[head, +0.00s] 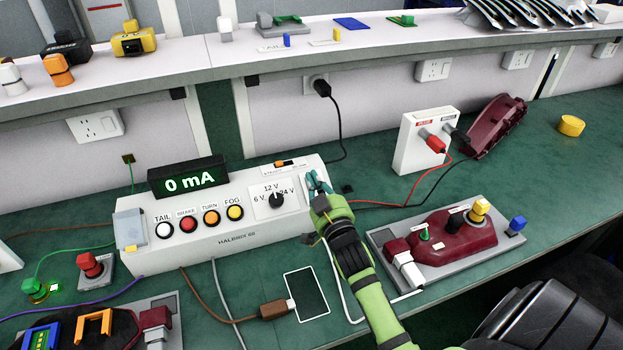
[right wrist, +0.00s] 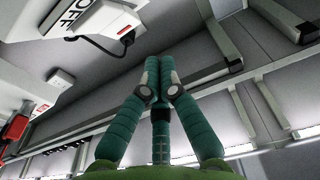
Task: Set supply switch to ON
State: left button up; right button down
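The white supply box (head: 215,250) stands on the green bench, with a lit display (head: 188,181) reading 0 mA. A small orange and black switch (head: 285,163) sits on its top at the back right, beside a white label strip (head: 303,166); the label is too small to read in the head view. In the right wrist view a plate with OFF (right wrist: 72,17) shows at upper left. My right gripper (head: 318,184) is at the box's right end, right of and nearer than the switch. Its teal fingers (right wrist: 153,80) meet with nothing visible between them. My left gripper is out of view.
The box front carries several coloured buttons (head: 188,224) and a voltage knob (head: 276,200). A black plug (head: 322,88) with its cord hangs behind. A white socket box (head: 425,142) and a maroon lamp on a grey base (head: 450,240) stand right. A phone (head: 307,294) lies in front.

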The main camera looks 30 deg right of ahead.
jog(key=shift+w+d+f, duration=0.2)
jog(key=shift+w+f, duration=0.8)
jog(key=shift+r+p, duration=0.15)
jog(key=shift+p, duration=0.15)
jog(key=g+p, duration=0.1)
jog(key=p, duration=0.2)
jog(key=w+g+p, duration=0.1)
jog(key=p, duration=0.2)
jog(key=g+p, duration=0.1)
jog(key=p, duration=0.2)
jog(key=shift+w+d+r, duration=0.15)
jog(key=shift+w+d, duration=0.1)
jog(key=shift+w, duration=0.05)
jog(key=shift+w+f+g+y+p, duration=0.1)
jog(key=shift+f+g+y+p, duration=0.2)
jog(key=shift+g+p, duration=0.15)
